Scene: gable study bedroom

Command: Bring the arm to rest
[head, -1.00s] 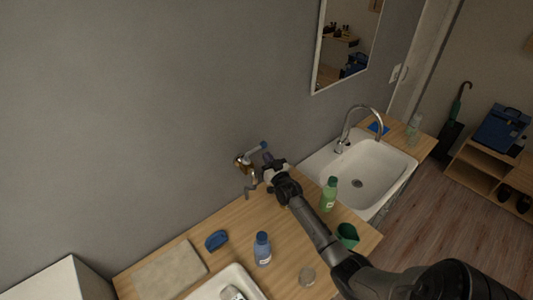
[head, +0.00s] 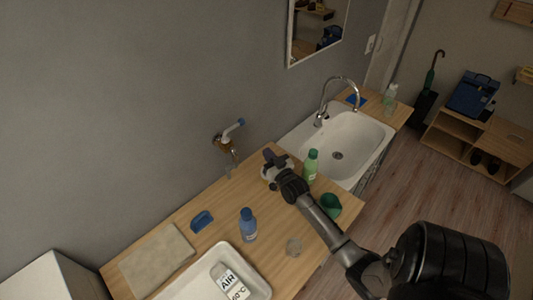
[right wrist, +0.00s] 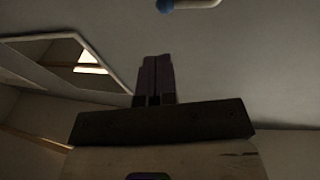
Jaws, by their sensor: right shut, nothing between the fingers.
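My right arm reaches in from the lower right of the head view. Its gripper (head: 268,155) is over the back edge of the wooden counter (head: 180,225), beside the green bottle (head: 311,166) and to the right of the wall tap (head: 228,134). In the right wrist view the two dark fingers (right wrist: 155,78) are together and hold nothing. The blue end of the tap handle (right wrist: 166,5) shows at the top edge of that view, apart from the fingers. My left gripper is in neither view.
A blue-capped bottle (head: 248,228), a green cup (head: 331,203), a small clear jar (head: 294,247), a blue brush-like item (head: 202,221) and a white tray (head: 258,278) are on the counter. A white sink (head: 355,135) with a curved faucet (head: 337,82) lies behind. Grey wall borders the counter.

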